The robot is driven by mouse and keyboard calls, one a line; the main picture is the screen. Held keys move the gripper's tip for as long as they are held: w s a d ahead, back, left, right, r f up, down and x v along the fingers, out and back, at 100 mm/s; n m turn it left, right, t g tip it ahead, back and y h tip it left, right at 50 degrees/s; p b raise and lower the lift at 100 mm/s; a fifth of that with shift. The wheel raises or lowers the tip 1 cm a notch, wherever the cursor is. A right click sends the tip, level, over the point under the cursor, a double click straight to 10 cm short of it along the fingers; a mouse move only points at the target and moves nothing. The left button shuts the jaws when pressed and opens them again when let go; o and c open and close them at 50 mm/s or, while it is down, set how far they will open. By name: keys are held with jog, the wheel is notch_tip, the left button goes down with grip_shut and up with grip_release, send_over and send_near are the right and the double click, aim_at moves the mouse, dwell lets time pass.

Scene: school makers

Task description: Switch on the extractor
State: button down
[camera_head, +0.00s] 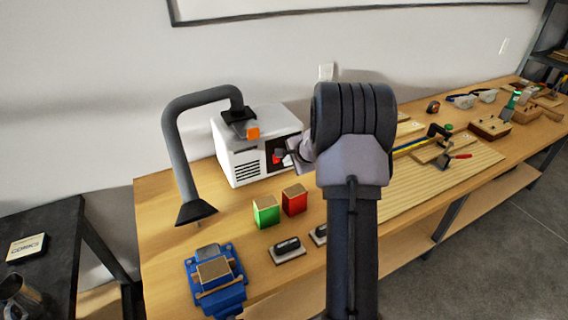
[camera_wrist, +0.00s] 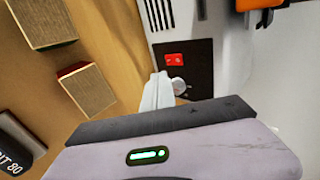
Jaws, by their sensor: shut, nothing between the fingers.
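The extractor (camera_head: 240,158) is a white box with side vents and a grey hose (camera_head: 178,140) ending in a dark hood. It stands at the back left of the bench, and its white body also shows in the wrist view (camera_wrist: 228,50). A red switch (camera_wrist: 173,60) sits on its dark front panel, next to a round pale knob (camera_wrist: 178,86). My gripper (camera_head: 287,157) is shut and empty, close in front of this panel. In the wrist view its pale fingers (camera_wrist: 158,82) point at the panel just below the switch; I cannot tell whether they touch it.
A green block (camera_head: 266,211) and a red block (camera_head: 294,200) stand in front of the extractor. A blue vise (camera_head: 216,280) and two sanding blocks (camera_head: 287,247) lie nearer the front edge. An orange piece (camera_head: 253,133) is on the extractor's hose joint.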

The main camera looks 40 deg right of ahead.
jog(key=shift+p+v, duration=0.4)
jog(key=shift+v, duration=2.15)
jog(key=shift+d+r, duration=0.1)
jog(key=shift+r, duration=0.05)
jog(key=m+t+h+p, duration=0.1)
jog(key=m+t, duration=0.3)
jog(key=m, duration=1.4)
send_near(277, 162)
jog(key=v, duration=0.3)
jog(key=shift+s, duration=0.35)
jog(key=b+x, duration=0.2)
jog(key=x, duration=0.8)
jog(key=shift+w+b, duration=0.1)
jog(key=shift+b, duration=0.3)
